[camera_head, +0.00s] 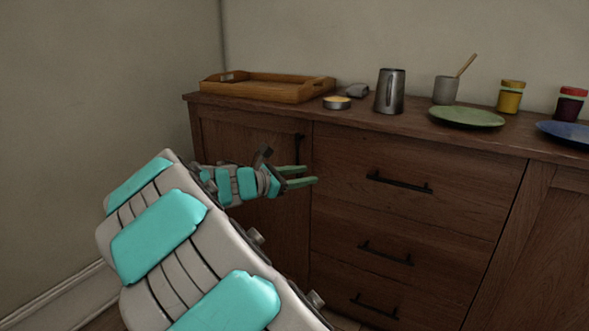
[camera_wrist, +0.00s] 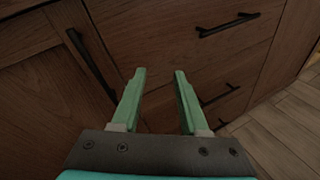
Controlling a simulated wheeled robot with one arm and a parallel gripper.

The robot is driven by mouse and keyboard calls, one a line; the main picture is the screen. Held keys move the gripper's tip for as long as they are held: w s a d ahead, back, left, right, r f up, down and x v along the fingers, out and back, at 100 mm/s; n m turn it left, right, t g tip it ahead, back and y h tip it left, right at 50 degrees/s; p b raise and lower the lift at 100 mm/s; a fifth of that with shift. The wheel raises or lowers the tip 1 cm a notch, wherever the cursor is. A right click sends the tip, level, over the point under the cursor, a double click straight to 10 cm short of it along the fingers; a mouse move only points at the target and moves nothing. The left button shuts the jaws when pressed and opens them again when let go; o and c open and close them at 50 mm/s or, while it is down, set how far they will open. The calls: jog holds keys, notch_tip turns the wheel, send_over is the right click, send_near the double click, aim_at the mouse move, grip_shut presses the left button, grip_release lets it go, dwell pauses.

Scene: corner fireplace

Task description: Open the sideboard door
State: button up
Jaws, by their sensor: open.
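The dark brown wooden sideboard (camera_head: 425,160) stands against the wall. Its left door (camera_head: 228,135) is closed, with a dark vertical bar handle (camera_head: 299,150) near its right edge, partly hidden behind my gripper in the head view. In the wrist view the handle (camera_wrist: 92,62) runs slanted at the upper left, left of the fingers, and the door panel (camera_wrist: 45,100) is beyond it. My gripper (camera_head: 304,175) is in front of the sideboard near the seam between door and drawers. Its green fingers are open and empty in the wrist view (camera_wrist: 160,75), with the handle outside them.
Drawers with dark handles (camera_head: 399,182) are right of the door. On top are a wooden tray (camera_head: 262,92), a small tin (camera_head: 337,103), a metal jug (camera_head: 390,92), a cup (camera_head: 445,90), jars (camera_head: 510,97), and green (camera_head: 466,117) and blue plates. A wall (camera_head: 100,90) is at the left.

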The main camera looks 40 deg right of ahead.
aim_at(297, 159)
jog(key=w+f+n+t+h+b, duration=0.1)
jog(key=w+n+t+h, duration=0.15)
jog(key=w+n, duration=0.45)
jog(key=shift+m+t+y, duration=0.35)
jog(key=shift+m, duration=0.45)
jog(key=w+d, duration=0.1)
jog(key=d, duration=0.1)
jog(key=w+d, duration=0.1)
jog(key=d, duration=0.1)
jog(key=w+d+b, duration=0.1)
jog(key=w+d, duration=0.1)
jog(key=d, duration=0.1)
jog(key=shift+f, duration=0.15)
jog(key=shift+c, duration=0.4)
jog(key=shift+a, duration=0.1)
grip_shut()
